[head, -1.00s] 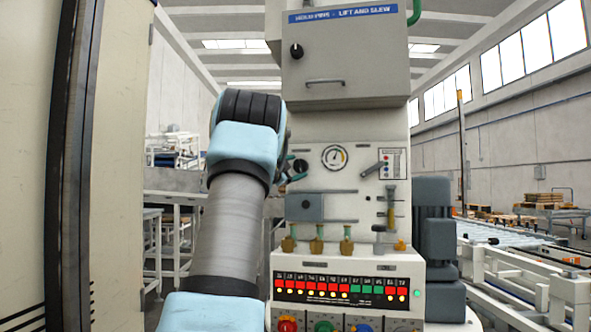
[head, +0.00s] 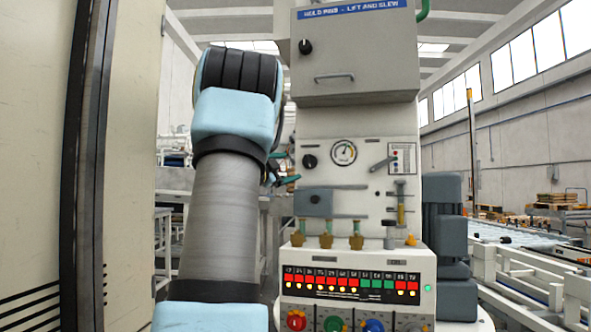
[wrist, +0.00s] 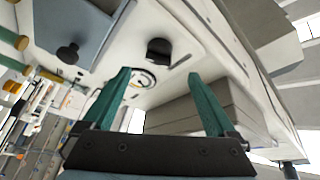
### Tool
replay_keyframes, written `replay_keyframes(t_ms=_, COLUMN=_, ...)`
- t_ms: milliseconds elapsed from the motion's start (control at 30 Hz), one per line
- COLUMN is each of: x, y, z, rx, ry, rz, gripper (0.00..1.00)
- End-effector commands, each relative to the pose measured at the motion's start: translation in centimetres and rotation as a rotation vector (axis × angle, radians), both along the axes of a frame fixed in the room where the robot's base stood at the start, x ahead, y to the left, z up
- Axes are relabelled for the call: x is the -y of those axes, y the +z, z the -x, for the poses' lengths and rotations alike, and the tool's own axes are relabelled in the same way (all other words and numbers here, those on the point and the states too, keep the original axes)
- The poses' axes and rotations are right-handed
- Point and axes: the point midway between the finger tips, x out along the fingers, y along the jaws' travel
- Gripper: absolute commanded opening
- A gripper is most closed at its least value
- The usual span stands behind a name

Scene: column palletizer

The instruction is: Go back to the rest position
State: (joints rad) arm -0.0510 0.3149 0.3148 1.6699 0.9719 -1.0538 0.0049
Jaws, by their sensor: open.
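My gripper shows in the wrist view (wrist: 160,100) with its two green fingers spread apart and nothing between them. In the head view only a small teal part of my gripper (head: 283,180) shows beside my arm; the rest is hidden behind the arm. The fingers point toward the pale front of the control column (head: 350,160). The wrist view shows a black knob (wrist: 160,50) and a round gauge (wrist: 143,78) beyond the fingers. I cannot tell the exact gap, but I see no contact.
A large beige cabinet (head: 30,150) stands close on the left. A panel of lit indicators (head: 350,282) and coloured knobs is low on the column. A grey motor (head: 447,240) stands at its right. A roller conveyor (head: 520,240) runs along the right.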

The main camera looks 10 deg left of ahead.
Motion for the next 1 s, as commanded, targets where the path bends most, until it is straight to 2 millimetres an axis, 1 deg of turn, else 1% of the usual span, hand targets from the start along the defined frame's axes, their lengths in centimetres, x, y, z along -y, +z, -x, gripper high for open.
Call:
replay_keyframes(t_ms=100, x=-0.4, y=-0.2, z=0.8, rx=0.001, ry=-0.001, rz=0.000, gripper=0.92)
replay_keyframes(t_ms=200, x=-0.4, y=-0.2, z=0.9, rx=0.001, ry=-0.002, rz=0.000, gripper=0.92)
replay_keyframes(t_ms=667, x=-0.5, y=-0.3, z=0.9, rx=-0.006, ry=0.007, rz=0.007, gripper=0.92)
replay_keyframes(t_ms=767, x=-0.9, y=-1.1, z=0.8, rx=-0.050, ry=0.056, rz=0.051, gripper=0.92)
replay_keyframes(t_ms=867, x=-1.8, y=-3.5, z=1.0, rx=-0.162, ry=0.166, rz=0.147, gripper=0.92)
replay_keyframes(t_ms=967, x=-2.7, y=-8.3, z=2.5, rx=-0.350, ry=0.318, rz=0.277, gripper=0.92)
replay_keyframes(t_ms=1000, x=-2.8, y=-10.8, z=3.7, rx=-0.443, ry=0.383, rz=0.328, gripper=0.92)
